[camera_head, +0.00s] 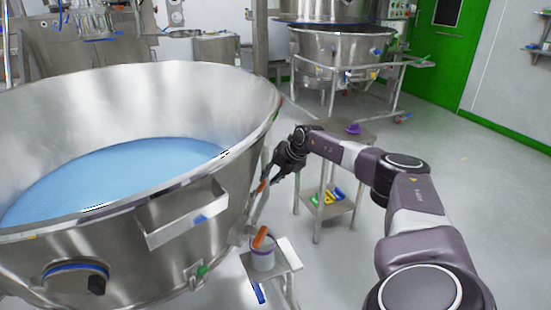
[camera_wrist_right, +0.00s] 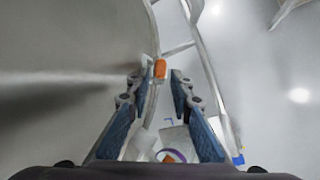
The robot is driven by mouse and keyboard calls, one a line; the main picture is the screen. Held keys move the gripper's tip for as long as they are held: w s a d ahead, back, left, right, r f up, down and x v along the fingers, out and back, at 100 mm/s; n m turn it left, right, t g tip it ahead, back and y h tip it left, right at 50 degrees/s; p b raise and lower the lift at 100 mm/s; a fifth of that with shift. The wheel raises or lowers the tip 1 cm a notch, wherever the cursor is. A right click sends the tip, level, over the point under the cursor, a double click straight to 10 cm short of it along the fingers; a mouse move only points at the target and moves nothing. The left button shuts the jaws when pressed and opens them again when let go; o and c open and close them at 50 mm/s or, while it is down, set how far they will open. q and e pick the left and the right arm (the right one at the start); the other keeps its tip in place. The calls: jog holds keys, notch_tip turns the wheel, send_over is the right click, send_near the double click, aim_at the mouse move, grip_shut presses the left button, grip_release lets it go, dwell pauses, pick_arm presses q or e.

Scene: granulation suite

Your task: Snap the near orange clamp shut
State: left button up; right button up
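A small orange clamp piece (camera_head: 261,187) shows at the right outer wall of the big steel bowl (camera_head: 230,95). It also shows in the right wrist view (camera_wrist_right: 160,69), close to the bowl's edge. My right gripper (camera_head: 277,172) is just right of the bowl wall, close to this orange piece. In the right wrist view my right gripper (camera_wrist_right: 159,80) is open, with the orange piece in line with the gap between its fingertips. I cannot tell whether they touch, or how far the clamp is closed. My left gripper is not in view.
Blue material (camera_head: 110,172) lies in the bowl. A small steel table (camera_head: 345,205) stands behind my right arm. Open floor lies to the right.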

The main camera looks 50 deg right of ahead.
jog(key=shift+v, duration=2.4)
